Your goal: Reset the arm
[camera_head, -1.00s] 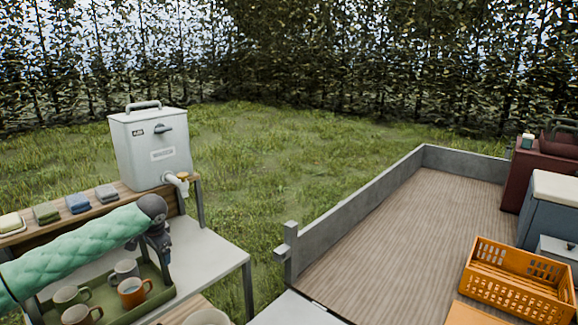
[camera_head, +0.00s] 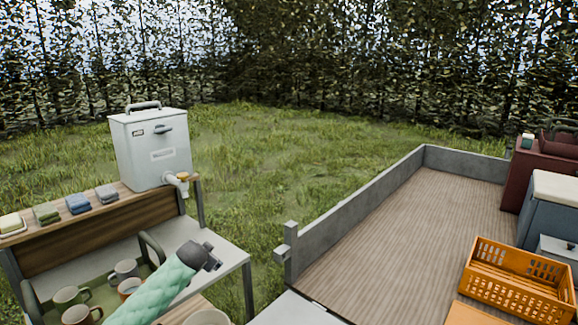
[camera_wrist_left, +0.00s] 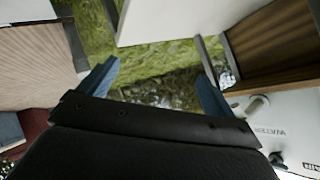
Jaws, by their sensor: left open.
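My left arm (camera_head: 160,290), in a green quilted sleeve, comes up from the bottom of the head view. My left gripper (camera_head: 208,256) is in front of the white table, to the right of the mugs, and points up and right. In the left wrist view the gripper (camera_wrist_left: 155,85) has its two blue fingers spread apart. Nothing is between them but a view of grass and dark ground. My right arm and gripper are not in view.
A white water dispenser (camera_head: 152,150) stands on a wooden shelf (camera_head: 100,230) beside several folded cloths. Mugs (camera_head: 72,297) sit on a green tray (camera_head: 35,308) below. An orange crate (camera_head: 515,290) lies on the wooden trailer bed (camera_head: 400,240) at right.

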